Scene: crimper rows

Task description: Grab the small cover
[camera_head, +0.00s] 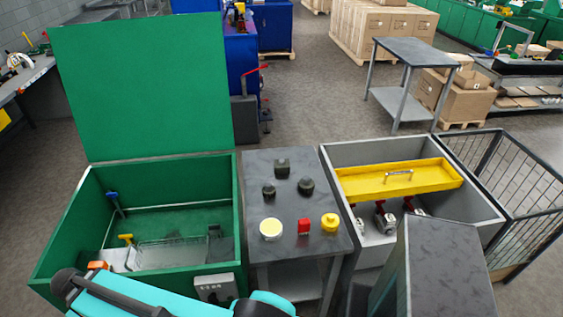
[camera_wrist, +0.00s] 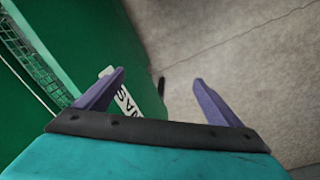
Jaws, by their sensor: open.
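A yellow cover (camera_head: 399,180) with a metal handle (camera_head: 398,174) on top lies across the upper part of a grey open bin (camera_head: 335,153) at the right. It looks like the small cover, and it does not show in the wrist view. My gripper (camera_wrist: 155,86) is open, with its two purple fingers apart and nothing between them. It is beside a green wall with a white lettered label (camera_wrist: 126,102), above the grey floor. In the head view my turquoise arm shows at the bottom left, well away from the yellow cover; the fingertips cannot be made out there.
A green box (camera_head: 235,205) with its large lid (camera_head: 145,85) raised stands at the left. A dark table (camera_head: 262,170) with several small items stands between box and bin. A grey cabinet (camera_head: 440,265) and a wire cage (camera_head: 520,190) flank the bin.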

